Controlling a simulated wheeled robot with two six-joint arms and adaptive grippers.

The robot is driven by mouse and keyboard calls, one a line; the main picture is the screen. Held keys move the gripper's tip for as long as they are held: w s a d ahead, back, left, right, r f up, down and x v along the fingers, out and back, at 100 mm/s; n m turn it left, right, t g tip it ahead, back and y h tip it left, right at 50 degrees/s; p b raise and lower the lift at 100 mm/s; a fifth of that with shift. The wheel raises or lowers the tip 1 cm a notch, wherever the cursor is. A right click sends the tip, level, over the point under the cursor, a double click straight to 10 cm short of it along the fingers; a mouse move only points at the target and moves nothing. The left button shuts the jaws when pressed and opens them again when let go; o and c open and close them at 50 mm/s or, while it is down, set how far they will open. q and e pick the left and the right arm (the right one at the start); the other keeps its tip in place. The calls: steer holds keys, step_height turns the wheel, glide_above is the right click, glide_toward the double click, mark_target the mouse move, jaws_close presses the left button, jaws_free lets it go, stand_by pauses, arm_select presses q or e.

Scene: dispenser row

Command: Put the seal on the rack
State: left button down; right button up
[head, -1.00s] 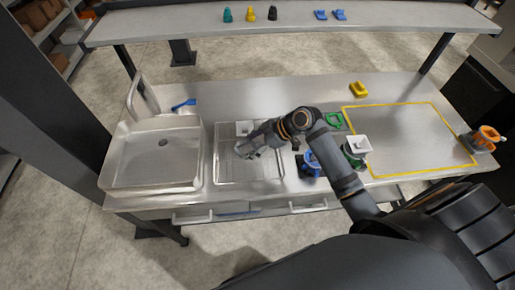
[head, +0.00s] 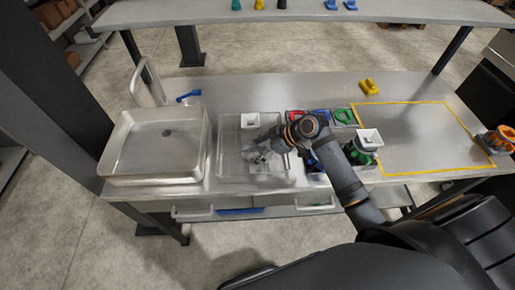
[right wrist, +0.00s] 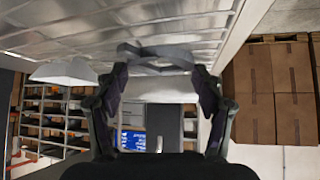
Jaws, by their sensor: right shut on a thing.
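The rack (head: 228,165) is the shallow drying tray with a pale rim, right of the sink. My right gripper (head: 258,156) is low over its right half. In the right wrist view my right gripper (right wrist: 158,75) is shut on a grey ring-shaped seal (right wrist: 155,52), held between the fingertips. The rack's ribbed surface (right wrist: 60,25) lies close behind the seal; I cannot tell whether they touch. In the head view the seal is hard to make out against the gripper. My left gripper is not in view.
A white square part (head: 250,120) sits at the rack's back. The sink (head: 155,145) is to the left. Red, blue and green parts (head: 342,116) and a dispenser with a white top (head: 368,140) are to the right. The yellow-outlined area (head: 430,130) is clear.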

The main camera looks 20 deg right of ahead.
steer(key=shift+w+f, duration=0.1)
steer(key=shift+w, duration=0.05)
steer(key=shift+f+b, duration=0.4)
steer(key=shift+f, duration=0.15)
steer(key=o, duration=1)
steer(key=shift+c, duration=0.2)
steer(key=shift+r, duration=0.1)
steer(key=v, duration=1)
steer(key=shift+d, duration=0.15)
steer(key=shift+v, duration=0.9)
